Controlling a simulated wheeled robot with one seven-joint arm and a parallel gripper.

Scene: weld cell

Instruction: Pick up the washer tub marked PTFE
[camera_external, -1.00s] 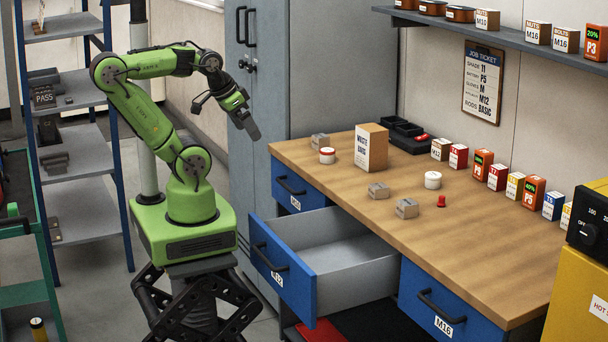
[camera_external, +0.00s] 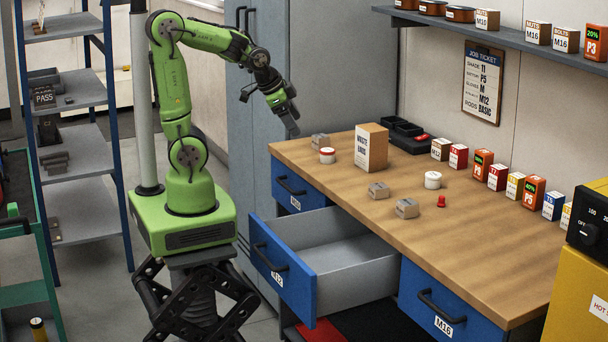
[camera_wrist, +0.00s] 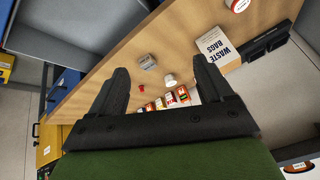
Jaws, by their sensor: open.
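Two round white tubs stand on the wooden workbench (camera_external: 480,225). One, with a red band (camera_external: 327,155), is near the bench's left end; it also shows at the top of the wrist view (camera_wrist: 237,5). The other, a plainer white tub (camera_external: 433,180), is near the bench's middle and shows between my fingers in the wrist view (camera_wrist: 170,80). I cannot read PTFE on either. My gripper (camera_external: 291,128) is open and empty, in the air by the bench's left end, apart from both tubs.
A waste bags box (camera_external: 371,148) stands between the tubs. Grey blocks (camera_external: 378,190) and a red knob-like piece (camera_external: 440,202) lie on the bench. Small boxes line the back. An open drawer (camera_external: 340,275) juts out in front. The bench's front right is clear.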

